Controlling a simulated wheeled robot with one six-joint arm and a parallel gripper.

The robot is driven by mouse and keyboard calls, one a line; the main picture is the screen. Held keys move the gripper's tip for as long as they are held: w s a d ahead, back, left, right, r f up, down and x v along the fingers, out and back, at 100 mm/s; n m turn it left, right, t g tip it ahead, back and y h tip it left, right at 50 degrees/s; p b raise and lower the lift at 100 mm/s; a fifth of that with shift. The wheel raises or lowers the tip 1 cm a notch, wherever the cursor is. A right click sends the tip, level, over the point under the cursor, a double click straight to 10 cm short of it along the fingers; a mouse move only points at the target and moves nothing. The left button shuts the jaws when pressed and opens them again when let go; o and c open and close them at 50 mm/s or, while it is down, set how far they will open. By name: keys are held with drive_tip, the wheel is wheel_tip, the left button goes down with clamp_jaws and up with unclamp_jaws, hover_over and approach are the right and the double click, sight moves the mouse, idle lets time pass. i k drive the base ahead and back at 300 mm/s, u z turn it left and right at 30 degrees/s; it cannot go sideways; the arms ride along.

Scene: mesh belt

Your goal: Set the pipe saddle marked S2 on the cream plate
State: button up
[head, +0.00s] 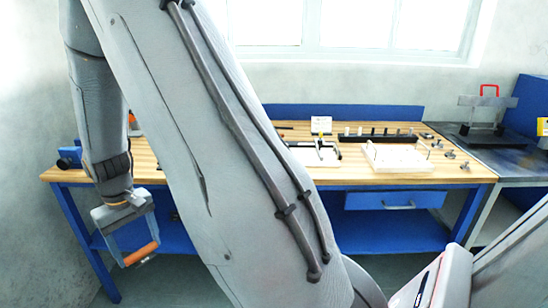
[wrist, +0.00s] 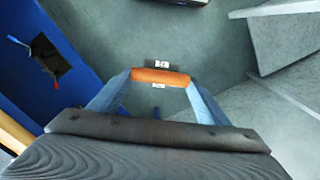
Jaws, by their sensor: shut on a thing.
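My gripper (wrist: 160,78) is shut on an orange-brown rounded piece, which looks like the pipe saddle (wrist: 150,76). Small white labels with dark marks show on both sides of it; I cannot read them surely. In the head view my gripper (head: 138,248) hangs at the lower left, in front of the bench and below its top, with the orange piece (head: 143,254) across its fingertips. A cream plate (head: 400,164) lies on the right half of the bench top, well apart from my gripper. A smaller whitish plate (head: 308,157) lies left of it, partly hidden by my arm.
The wooden bench top (head: 360,179) has a blue frame and a drawer (head: 395,201). Several small metal parts (head: 450,154) lie at its right end, and a row of small pegs stands behind the cream plate. A dark side table (head: 490,140) adjoins on the right. My arm hides the middle.

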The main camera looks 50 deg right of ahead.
sight(303, 152)
drive_tip(key=u, duration=0.05)
drive_tip(key=k, duration=0.95)
drive_tip(key=z, duration=1.2)
drive_tip(key=i, duration=0.6)
drive_tip(key=z, duration=0.05)
